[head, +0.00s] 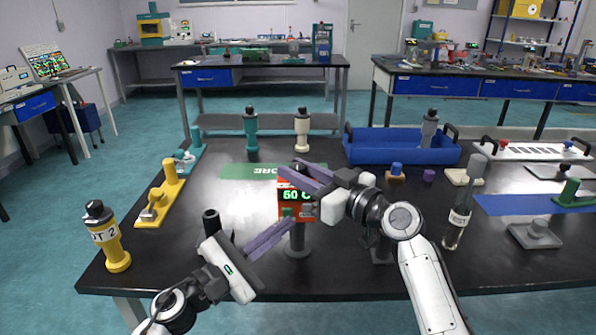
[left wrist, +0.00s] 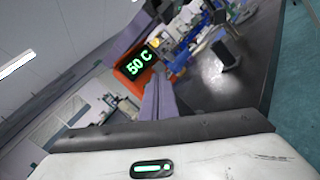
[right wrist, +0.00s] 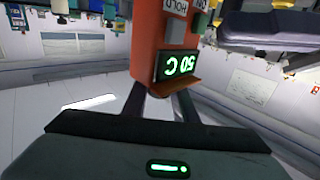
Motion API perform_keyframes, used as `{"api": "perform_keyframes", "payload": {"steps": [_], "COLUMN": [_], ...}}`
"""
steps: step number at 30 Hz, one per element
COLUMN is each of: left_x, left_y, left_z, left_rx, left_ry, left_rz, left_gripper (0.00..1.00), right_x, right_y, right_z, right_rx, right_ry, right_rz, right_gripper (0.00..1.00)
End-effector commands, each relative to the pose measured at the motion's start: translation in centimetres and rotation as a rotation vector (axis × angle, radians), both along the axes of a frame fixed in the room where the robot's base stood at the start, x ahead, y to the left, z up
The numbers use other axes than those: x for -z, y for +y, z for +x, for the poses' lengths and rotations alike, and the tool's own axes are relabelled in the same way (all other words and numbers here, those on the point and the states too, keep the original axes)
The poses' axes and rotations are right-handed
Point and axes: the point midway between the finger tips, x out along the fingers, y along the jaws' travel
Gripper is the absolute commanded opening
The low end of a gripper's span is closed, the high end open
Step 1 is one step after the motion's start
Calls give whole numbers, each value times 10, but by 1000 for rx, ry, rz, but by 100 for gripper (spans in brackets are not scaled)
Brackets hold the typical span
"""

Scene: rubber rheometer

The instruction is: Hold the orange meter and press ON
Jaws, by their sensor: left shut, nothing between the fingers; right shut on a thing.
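The orange meter (head: 284,211) is upright over the middle of the black table, with a lit green display reading 50 C. My right gripper (head: 290,178) is shut on its upper part. In the right wrist view the meter (right wrist: 148,38) appears upside down, with a grey button beside a HOLD label and a green button (right wrist: 199,22) whose label is partly cut off. My left gripper (head: 288,228) is shut and empty, its fingertips close to the meter's lower front; I cannot tell if they touch. In the left wrist view the meter (left wrist: 128,83) shows beyond the fingers.
A dark grey post (head: 297,241) stands below the meter. A black cylinder (head: 211,222) is beside my left gripper, and a yellow bottle (head: 108,240) is at the left edge. A glass bottle (head: 457,222) stands right of my right arm. A blue tray (head: 385,152) is behind.

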Motion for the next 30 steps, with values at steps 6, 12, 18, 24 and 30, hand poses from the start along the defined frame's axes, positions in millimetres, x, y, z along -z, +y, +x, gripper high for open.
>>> {"api": "perform_keyframes", "payload": {"steps": [6, 12, 18, 24, 30], "left_x": [1, 1, 1, 1, 1], "left_y": [0, 0, 0, 0, 0], "left_z": [-21, -41, -56, -58, -58], "left_rx": [1, 1, 0, 0, 1], "left_ry": [1, 1, 1, 2, 1], "left_rz": [2, 2, 1, 0, 0], "left_gripper": [0, 0, 0, 0, 0], "right_x": [2, 2, 2, 2, 1], "right_y": [0, 0, 0, 0, 0], "right_z": [0, 0, 0, 0, 0], "right_rx": [-1, -1, -1, -1, 0], "right_ry": [3, 3, 3, 3, 3], "right_rz": [-1, -1, -1, -1, -1], "right_gripper": [0, 0, 0, 0, 46]}}
